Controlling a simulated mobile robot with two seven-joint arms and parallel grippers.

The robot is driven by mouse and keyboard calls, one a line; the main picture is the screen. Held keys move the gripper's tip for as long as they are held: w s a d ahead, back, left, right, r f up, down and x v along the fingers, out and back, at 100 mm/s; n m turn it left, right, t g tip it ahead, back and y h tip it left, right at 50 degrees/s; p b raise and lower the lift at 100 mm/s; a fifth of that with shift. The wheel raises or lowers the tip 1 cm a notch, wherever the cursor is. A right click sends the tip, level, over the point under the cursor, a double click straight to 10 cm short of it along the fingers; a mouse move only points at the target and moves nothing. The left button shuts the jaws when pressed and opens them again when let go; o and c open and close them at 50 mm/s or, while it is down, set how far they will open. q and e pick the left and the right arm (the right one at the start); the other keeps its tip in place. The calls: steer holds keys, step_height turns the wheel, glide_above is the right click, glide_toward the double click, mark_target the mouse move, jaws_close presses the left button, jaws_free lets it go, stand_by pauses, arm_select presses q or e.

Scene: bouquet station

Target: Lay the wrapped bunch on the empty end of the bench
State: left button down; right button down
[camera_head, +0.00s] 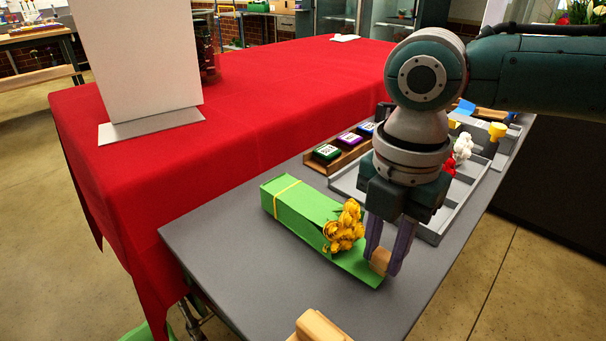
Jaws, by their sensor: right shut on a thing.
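The wrapped bunch (298,209) is a green paper wrap with a yellow band and ruffled yellow flowers at its open end. It lies along the grey bench (240,262), near the bench's middle. A green flap of the wrap reaches towards my right gripper (386,256). That gripper points down with its fingers shut on a small tan block (380,262) at the flap's corner. I cannot tell whether the block is fixed to the wrap. The bench is bare around the near left corner. My left gripper is not in view.
A rack of green, purple and blue pads (349,140) and a grey compartment tray (449,223) with red and white flowers stand behind. A tan wooden piece (320,328) shows at the near edge. A red-covered table (240,110) adjoins the bench at left.

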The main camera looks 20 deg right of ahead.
stand_by(0.7)
steer(key=shift+f+p, duration=0.25)
steer(key=shift+p, duration=0.15)
stand_by(0.3)
steer(key=c, duration=0.6)
jaws_free()
steer(key=o, duration=0.4)
step_height(320, 180, up, 7)
steer(key=p, duration=0.8)
